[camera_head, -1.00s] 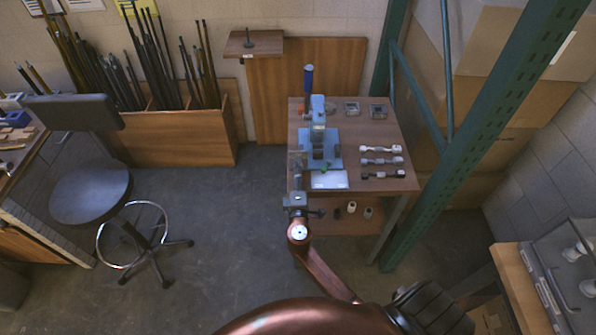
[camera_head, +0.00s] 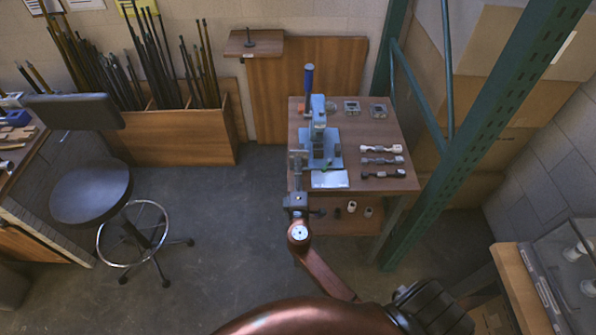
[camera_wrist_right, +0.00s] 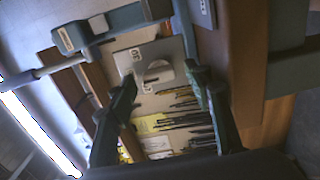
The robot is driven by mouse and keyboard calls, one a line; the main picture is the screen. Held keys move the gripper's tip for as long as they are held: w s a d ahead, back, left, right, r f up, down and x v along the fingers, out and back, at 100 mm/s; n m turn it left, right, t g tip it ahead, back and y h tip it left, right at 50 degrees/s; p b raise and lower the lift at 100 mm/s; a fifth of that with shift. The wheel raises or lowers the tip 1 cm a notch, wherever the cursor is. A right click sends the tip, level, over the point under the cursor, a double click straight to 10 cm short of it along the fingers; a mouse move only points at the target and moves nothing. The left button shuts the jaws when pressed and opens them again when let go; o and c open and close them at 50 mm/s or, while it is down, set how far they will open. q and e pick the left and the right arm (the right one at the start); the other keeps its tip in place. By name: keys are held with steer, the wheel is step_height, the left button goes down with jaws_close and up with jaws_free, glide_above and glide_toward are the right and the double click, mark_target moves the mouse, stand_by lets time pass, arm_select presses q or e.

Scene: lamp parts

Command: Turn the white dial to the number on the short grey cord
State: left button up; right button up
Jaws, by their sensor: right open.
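My right gripper (camera_head: 298,158) is at the left edge of the small wooden table, beside the blue press (camera_head: 319,125). In the right wrist view its two fingers (camera_wrist_right: 160,78) are open, one on each side of the white dial's half-round knob (camera_wrist_right: 158,72). I cannot tell whether the fingers touch the knob. A grey bundled cord (camera_head: 382,160) lies on the table between a white one (camera_head: 381,149) and a dark one (camera_head: 382,173). Its number is unreadable. My left gripper is out of view.
Small clear boxes (camera_head: 352,107) stand at the table's back. A white sheet (camera_head: 330,179) with a green item lies at its front. A green rack post (camera_head: 480,140) stands close on the right. A stool (camera_head: 90,190) stands left, with open floor between.

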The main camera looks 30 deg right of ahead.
steer(key=v, duration=1.1)
steer(key=shift+s+a, duration=0.3)
steer(key=shift+f, duration=0.15)
steer(key=s+f+m+g+y, duration=0.1)
steer(key=s+f+g+y, duration=0.15)
steer(key=f, duration=1.35)
steer(key=s+f+g+y, duration=0.2)
steer(key=s+f+g, duration=0.2)
steer(key=f, duration=1.2)
steer(key=s+d+f+m+g+y, duration=0.1)
steer(key=s+f+m+g+y, duration=0.2)
steer(key=s+f, duration=2.2)
steer(key=m+g, duration=0.2)
steer(key=g, duration=0.1)
steer(key=shift+s+d, duration=0.25)
steer(key=shift+s, duration=0.1)
steer(key=s+f+m, duration=0.1)
steer(key=s, duration=0.5)
steer(key=s+d+f+m+g+y, duration=0.1)
steer(key=s+f+m, duration=0.1)
steer(key=s, duration=0.4)
steer(key=s+f+m+g, duration=0.1)
steer(key=s+f, duration=0.1)
steer(key=s, duration=0.4)
steer(key=shift+d+f+y, duration=0.15)
steer(key=shift+f+y, duration=0.05)
steer(key=shift+y, duration=0.05)
